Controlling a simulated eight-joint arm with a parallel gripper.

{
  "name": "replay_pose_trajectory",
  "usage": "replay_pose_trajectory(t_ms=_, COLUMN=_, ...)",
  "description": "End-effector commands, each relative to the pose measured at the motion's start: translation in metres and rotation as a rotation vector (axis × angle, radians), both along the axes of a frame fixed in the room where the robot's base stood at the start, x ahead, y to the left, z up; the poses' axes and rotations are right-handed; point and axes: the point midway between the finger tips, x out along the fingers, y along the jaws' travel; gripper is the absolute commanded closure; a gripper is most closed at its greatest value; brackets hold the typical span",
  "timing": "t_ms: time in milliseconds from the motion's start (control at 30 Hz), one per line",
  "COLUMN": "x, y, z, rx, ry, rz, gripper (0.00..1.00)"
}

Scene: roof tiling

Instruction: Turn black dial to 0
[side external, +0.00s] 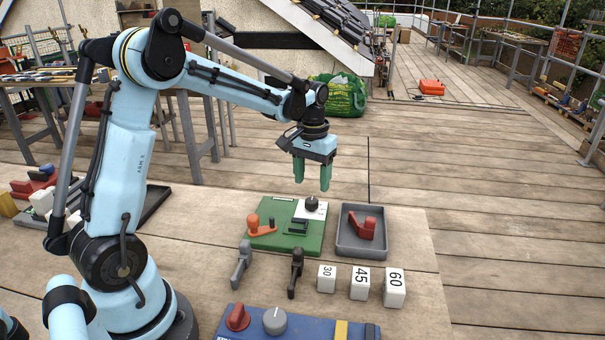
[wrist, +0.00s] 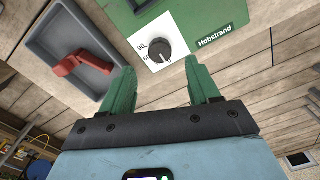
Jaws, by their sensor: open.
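The black dial (side external: 312,203) sits on a white plate at the back right of a green board (side external: 262,240). In the wrist view the black dial (wrist: 160,52) has a light pointer mark, and part of a printed scale shows beside it; which number it points to I cannot tell. My gripper (side external: 311,187) has green fingers, is open and empty, and hangs pointing down just above the dial. In the wrist view its fingers (wrist: 163,82) stand apart on either side below the dial, not touching it.
An orange lever (side external: 262,226) is on the green board's left. A grey tray (side external: 346,240) holding a red part (side external: 364,228) stands to the right. Two levers, white numbered blocks (side external: 360,283) and a blue panel (side external: 290,325) with red and grey knobs lie in front.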

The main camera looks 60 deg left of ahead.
Motion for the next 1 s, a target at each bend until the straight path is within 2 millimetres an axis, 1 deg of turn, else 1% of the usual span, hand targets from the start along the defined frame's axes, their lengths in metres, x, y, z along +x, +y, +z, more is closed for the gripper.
replay_pose_trajectory(t_ms=33, x=0.0, y=0.0, z=0.011, rx=0.0, ry=0.0, rz=0.0, gripper=0.39)
replay_pose_trajectory(t_ms=200, x=0.0, y=0.0, z=0.039, rx=0.0, ry=0.0, rz=0.0, gripper=0.39)
replay_pose_trajectory(t_ms=300, x=0.0, y=0.0, z=0.052, rx=0.0, ry=0.0, rz=0.0, gripper=0.39)
replay_pose_trajectory(t_ms=400, x=0.0, y=0.0, z=0.06, rx=0.0, ry=0.0, rz=0.0, gripper=0.39)
replay_pose_trajectory(t_ms=567, x=0.0, y=0.0, z=0.065, rx=0.0, ry=0.0, rz=0.0, gripper=0.39)
replay_pose_trajectory(t_ms=867, x=0.0, y=0.0, z=0.066, rx=0.001, ry=-0.002, rz=-0.001, gripper=0.39)
replay_pose_trajectory(t_ms=1000, x=-0.006, y=-0.009, z=0.071, rx=0.009, ry=-0.03, rz=-0.022, gripper=0.39)
